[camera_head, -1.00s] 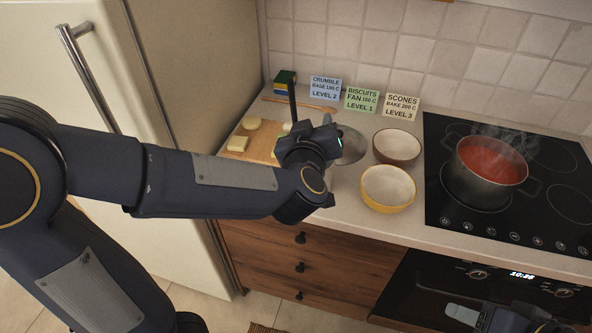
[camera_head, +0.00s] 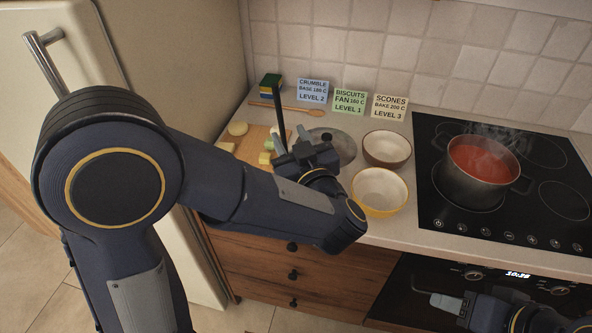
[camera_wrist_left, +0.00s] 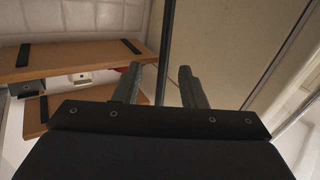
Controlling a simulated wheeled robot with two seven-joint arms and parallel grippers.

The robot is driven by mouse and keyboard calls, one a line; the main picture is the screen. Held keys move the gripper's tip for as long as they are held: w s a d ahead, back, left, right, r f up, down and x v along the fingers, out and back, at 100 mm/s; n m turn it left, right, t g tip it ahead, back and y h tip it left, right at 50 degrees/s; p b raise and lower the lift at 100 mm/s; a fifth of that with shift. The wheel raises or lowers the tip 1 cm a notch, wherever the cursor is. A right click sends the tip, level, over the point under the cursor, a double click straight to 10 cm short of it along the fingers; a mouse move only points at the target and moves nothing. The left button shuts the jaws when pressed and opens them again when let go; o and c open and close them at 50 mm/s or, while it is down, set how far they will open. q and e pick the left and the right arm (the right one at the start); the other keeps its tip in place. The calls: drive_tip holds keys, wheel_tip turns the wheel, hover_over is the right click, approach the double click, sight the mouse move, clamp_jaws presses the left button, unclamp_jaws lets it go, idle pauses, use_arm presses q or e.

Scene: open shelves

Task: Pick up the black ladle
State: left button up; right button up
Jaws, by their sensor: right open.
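The black ladle shows as a thin, near-upright black handle (camera_head: 279,108) over the counter. Its lower end is hidden behind my left gripper. My left gripper (camera_head: 287,155) is at the lower part of the handle. In the left wrist view the handle (camera_wrist_left: 166,50) runs up between the two fingers of my left gripper (camera_wrist_left: 160,82), with a visible gap on each side, so the fingers are apart around it. My right gripper (camera_head: 436,300) is open and empty, low in front of the oven.
A wooden board (camera_head: 253,141) with pieces of food is left of the gripper. A metal lid (camera_head: 343,143), a brown-rimmed bowl (camera_head: 387,147) and a yellow bowl (camera_head: 380,190) are to its right. Recipe cards (camera_head: 350,101) line the wall.

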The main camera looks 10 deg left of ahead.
sight(282, 127)
use_arm(q)
drive_tip(key=p+x, duration=0.2)
drive_tip(key=x, duration=0.4)
drive_tip(key=shift+w+a, duration=0.2)
drive_tip(key=shift+a, duration=0.2)
clamp_jaws()
